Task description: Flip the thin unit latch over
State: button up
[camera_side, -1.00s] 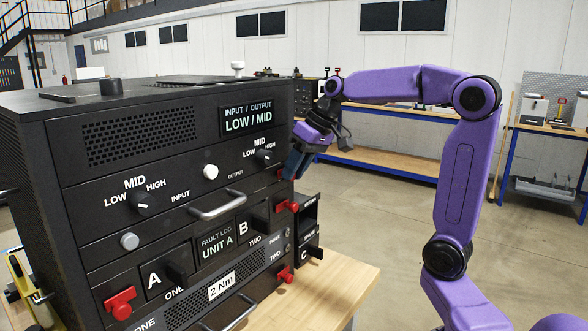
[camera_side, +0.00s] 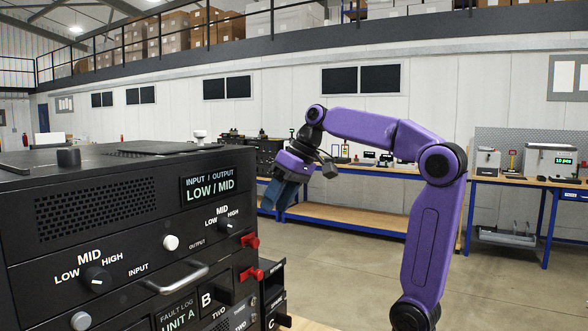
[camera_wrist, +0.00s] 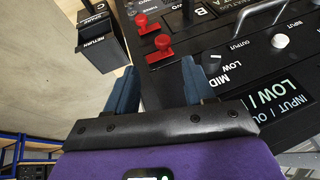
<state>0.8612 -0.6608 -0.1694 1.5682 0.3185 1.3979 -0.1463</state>
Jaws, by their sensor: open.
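Two red latches show at the right end of the black rack's front. The upper latch (camera_side: 251,240) is beside the tall LOW / MID unit, and the lower latch (camera_side: 252,274) is beside the unit marked B. I cannot tell which belongs to the thin unit. In the wrist view the nearer latch (camera_wrist: 160,45) lies beyond the gap between my fingers, and a farther latch (camera_wrist: 140,22) is above it. My gripper (camera_side: 280,195) is open and empty, right of the rack and above the upper latch, apart from it. Its blue fingers (camera_wrist: 160,90) are spread.
The black rack (camera_side: 95,210) has protruding knobs and a metal handle (camera_side: 178,279). A black open box marked RETURN (camera_wrist: 97,47) stands beside the latches. Open floor (camera_side: 350,270) lies right of the rack; benches stand behind.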

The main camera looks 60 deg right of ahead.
jog(key=v, duration=0.8)
jog(key=shift+r, duration=0.2)
jog(key=shift+f, duration=0.1)
jog(key=s+a+f+n+g, duration=0.2)
jog(key=a+f+n, duration=0.1)
jog(key=a+f, duration=0.45)
jog(key=s+a+f+n+g, duration=0.2)
jog(key=s+a+f+n, duration=0.1)
jog(key=a+f, duration=0.45)
jog(key=s+a+f+n+h, duration=0.2)
jog(key=s+f+n, duration=0.5)
jog(key=s+f, duration=0.8)
jog(key=shift+a+f, duration=0.2)
jog(key=shift+f, duration=0.25)
